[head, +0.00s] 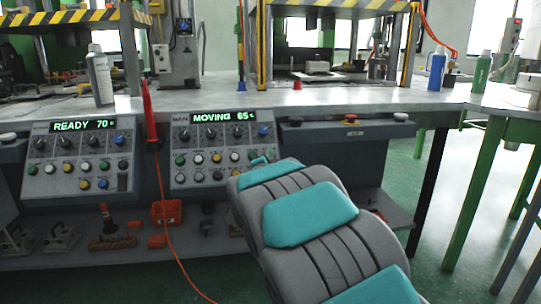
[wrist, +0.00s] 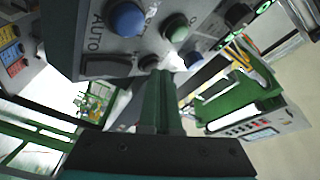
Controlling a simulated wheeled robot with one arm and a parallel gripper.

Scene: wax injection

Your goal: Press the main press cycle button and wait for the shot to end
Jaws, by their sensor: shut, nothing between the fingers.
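The main press panel (head: 222,152) stands in the middle of the head view, with "MAIN" beside a lit display (head: 223,115) that reads "MOVING 65" and a unit mark. It has black knobs, a blue knob and rows of coloured buttons. My grey and teal arm reaches to its lower right and hides some of its buttons. In the wrist view my gripper (wrist: 164,76) is shut and empty, its green fingers pointing at the panel face. The tips are close to a pale button (wrist: 174,60); I cannot tell whether they touch.
A left panel (head: 82,158) reads "READY 70". A red-orange cord (head: 165,215) hangs between the panels. Bottles (head: 437,70) stand on the grey bench (head: 330,97). A shelf below holds an orange bin (head: 166,212) and loose parts.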

